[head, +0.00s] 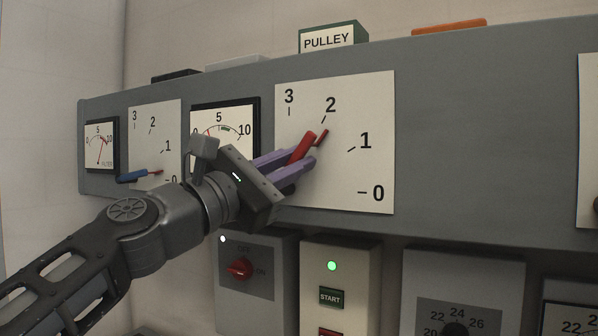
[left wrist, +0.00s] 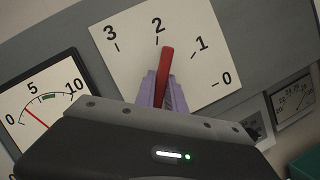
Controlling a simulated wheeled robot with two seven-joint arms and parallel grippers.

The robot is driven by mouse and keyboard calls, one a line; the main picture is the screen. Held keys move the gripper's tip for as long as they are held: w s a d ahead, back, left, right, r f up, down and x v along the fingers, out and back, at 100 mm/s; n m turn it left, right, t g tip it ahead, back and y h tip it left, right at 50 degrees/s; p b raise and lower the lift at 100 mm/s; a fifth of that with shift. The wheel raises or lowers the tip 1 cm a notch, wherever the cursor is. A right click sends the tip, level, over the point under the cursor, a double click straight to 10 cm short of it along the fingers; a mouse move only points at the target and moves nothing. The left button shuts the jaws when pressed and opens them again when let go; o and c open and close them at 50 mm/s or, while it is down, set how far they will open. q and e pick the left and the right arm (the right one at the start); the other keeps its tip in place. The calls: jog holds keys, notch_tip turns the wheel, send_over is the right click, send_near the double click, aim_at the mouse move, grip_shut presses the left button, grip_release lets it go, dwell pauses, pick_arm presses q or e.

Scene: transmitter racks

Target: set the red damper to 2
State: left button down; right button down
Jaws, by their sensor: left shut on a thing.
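The red damper lever (head: 303,146) sits on a white dial plate (head: 375,110) marked 0 to 3. My left gripper (head: 312,158) is shut on the red lever, with its purple fingers on either side of it. In the left wrist view the red lever (left wrist: 166,72) stands up between the purple fingers (left wrist: 162,92), and its tip is close to the 2 mark, slightly to its right. In the head view the lever's tip points up toward the 2. The lever's pivot is hidden behind the gripper. My right gripper is not in view.
A blue lever (head: 138,175) sits on a similar dial plate to the left. A gauge (head: 224,112) is behind my gripper. Below are a red rotary switch (head: 240,268) and a START button (head: 331,297). A PULLEY box (head: 333,40) stands on top of the panel.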

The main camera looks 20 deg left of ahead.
pick_arm(q)
jog(key=shift+w+a+r+n+y, duration=0.1)
jog(key=shift+a+n+y, duration=0.2)
jog(key=shift+n, duration=0.7)
jog(key=c, duration=1.4)
grip_release()
jog(key=b+v, duration=0.2)
jog(key=v, duration=0.5)
jog(key=shift+s+f, duration=0.25)
jog(key=shift+s, duration=0.1)
jog(key=shift+a, duration=0.1)
